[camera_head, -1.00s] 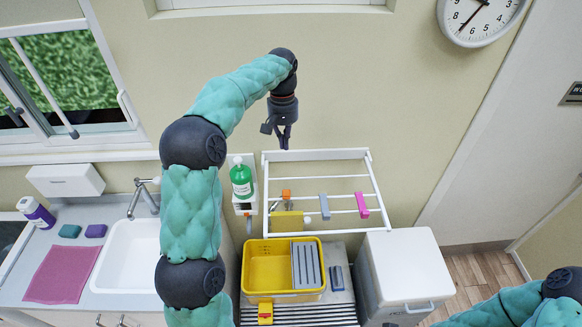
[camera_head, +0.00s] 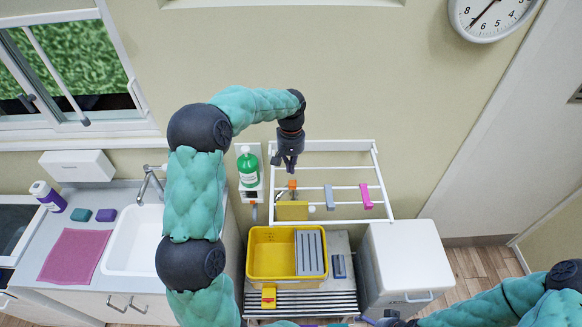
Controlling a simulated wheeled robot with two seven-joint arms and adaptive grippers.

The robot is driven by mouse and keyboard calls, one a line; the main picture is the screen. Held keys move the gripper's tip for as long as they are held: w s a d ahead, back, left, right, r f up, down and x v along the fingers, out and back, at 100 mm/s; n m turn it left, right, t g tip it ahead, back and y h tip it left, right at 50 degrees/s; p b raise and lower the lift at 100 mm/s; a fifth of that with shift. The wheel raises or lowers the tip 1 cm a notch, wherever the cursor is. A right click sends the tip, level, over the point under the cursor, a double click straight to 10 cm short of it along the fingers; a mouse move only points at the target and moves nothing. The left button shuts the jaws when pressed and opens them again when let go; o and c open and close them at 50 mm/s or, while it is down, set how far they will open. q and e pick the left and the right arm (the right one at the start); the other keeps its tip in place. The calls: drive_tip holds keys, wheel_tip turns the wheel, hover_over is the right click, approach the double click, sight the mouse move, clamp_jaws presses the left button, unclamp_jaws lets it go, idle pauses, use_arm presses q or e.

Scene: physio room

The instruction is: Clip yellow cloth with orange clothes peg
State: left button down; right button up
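The orange peg (camera_head: 292,185) sits on a rail of the white wall-mounted drying rack (camera_head: 383,180). The small yellow cloth (camera_head: 292,211) hangs on the rack just in front of the peg, and the two look apart. My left gripper (camera_head: 291,168) points down right behind and above the orange peg. Its fingers look close together at this size, and I cannot tell whether they touch the peg. Only dark parts at the end of my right arm show at the bottom edge, so its fingers cannot be made out.
A grey-blue peg (camera_head: 329,197) and a pink peg (camera_head: 366,197) sit on the rack to the right. A green bottle (camera_head: 247,167) stands left of the rack. Below are a yellow basin (camera_head: 260,276), a white bin (camera_head: 405,265) and a sink (camera_head: 130,240).

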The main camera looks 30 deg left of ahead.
sight(291, 186)
use_arm(q)
drive_tip(key=shift+s+d+f, duration=0.2)
drive_tip(key=shift+s+f, duration=0.15)
drive_tip(key=shift+s, duration=0.05)
drive_tip(key=shift+s+d+f+b, duration=0.1)
drive_tip(key=shift+f+b, duration=0.1)
drive_tip(key=shift+b, duration=0.55)
drive_tip(key=shift+s+d+r+t+b, duration=0.1)
drive_tip(key=shift+s+d+t+b, duration=0.15)
drive_tip(key=shift+t+b, duration=0.1)
drive_tip(key=shift+s+d+f+t+y+b, duration=0.1)
drive_tip(key=shift+s+f+t+y+b, duration=0.3)
drive_tip(key=shift+b, duration=0.7)
drive_tip(key=s+t+b, duration=0.1)
drive_tip(key=b, duration=0.3)
drive_tip(key=s+d+f+t+y+b, duration=0.1)
drive_tip(key=b, duration=0.3)
drive_tip(key=shift+d, duration=0.2)
drive_tip(key=shift+s+d+f+t+y+b, duration=0.65)
drive_tip(key=shift+s+f+t+b, duration=0.25)
drive_tip(key=shift+b, duration=3.5)
drive_tip(key=shift+s+d+f+t+y+b, duration=0.4)
drive_tip(key=shift+s+f+t+y+b, duration=0.4)
drive_tip(key=shift+b, duration=3.55)
